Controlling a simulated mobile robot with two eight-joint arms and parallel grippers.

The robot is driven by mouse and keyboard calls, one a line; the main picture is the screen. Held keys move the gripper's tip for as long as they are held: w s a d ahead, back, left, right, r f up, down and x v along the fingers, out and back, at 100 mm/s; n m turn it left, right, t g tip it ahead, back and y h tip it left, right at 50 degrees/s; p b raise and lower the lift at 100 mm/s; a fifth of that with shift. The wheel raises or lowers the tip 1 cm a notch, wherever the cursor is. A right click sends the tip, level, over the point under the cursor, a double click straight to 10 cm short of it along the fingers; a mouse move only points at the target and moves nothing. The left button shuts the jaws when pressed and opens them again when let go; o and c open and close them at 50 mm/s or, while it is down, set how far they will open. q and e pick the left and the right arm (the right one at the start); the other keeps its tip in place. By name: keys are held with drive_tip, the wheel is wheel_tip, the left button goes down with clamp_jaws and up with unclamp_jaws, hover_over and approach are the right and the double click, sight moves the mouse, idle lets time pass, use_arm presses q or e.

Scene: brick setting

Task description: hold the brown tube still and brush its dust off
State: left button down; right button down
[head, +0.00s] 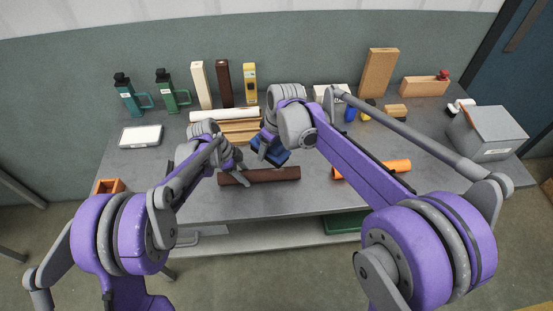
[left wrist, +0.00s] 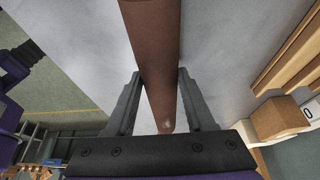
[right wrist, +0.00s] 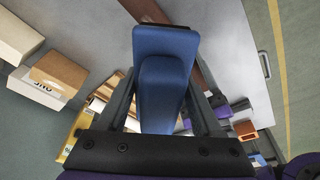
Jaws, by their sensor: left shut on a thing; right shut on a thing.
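The brown tube (head: 280,174) lies near the front edge of the grey table in the head view. My left gripper (head: 236,176) is shut around it towards its left end; in the left wrist view the tube (left wrist: 155,50) passes between both fingers. My right gripper (right wrist: 163,85) is shut on a blue brush (right wrist: 165,45), which also shows in the head view (head: 270,152). The brush is just behind the tube in the head view; I cannot tell whether they touch. Its bristles are hidden. Dust on the tube is too small to make out.
An orange tube (head: 395,167) lies to the right, partly behind my right arm. Wooden strips (head: 238,132) lie behind the brown tube. Bottles (head: 127,100) and upright posts (head: 223,84) line the back. A grey box (head: 490,130) stands at the right end.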

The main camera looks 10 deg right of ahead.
drive_tip(key=shift+f, duration=0.1)
hover_over(271, 170)
drive_tip(key=shift+s+d+x, duration=0.1)
drive_tip(key=shift+s+x, duration=0.1)
drive_tip(key=shift+x, duration=0.8)
drive_tip(key=shift+s+d+x, duration=0.1)
drive_tip(key=shift+s+x, duration=0.1)
drive_tip(key=shift+x, duration=0.8)
drive_tip(key=shift+s+d+x, duration=0.1)
drive_tip(key=shift+s+x, duration=0.05)
drive_tip(key=shift+x, duration=0.85)
wheel_tip(271, 170, down, 2)
drive_tip(key=shift+d+f, duration=0.15)
drive_tip(key=shift+f, duration=0.05)
drive_tip(key=shift+d, duration=1.15)
drive_tip(key=shift+s+d+r, duration=0.1)
drive_tip(key=shift+d, duration=0.6)
drive_tip(key=shift+a, duration=0.9)
drive_tip(key=shift+a+r, duration=0.1)
drive_tip(key=shift+a, duration=1.1)
drive_tip(key=shift+r, duration=4)
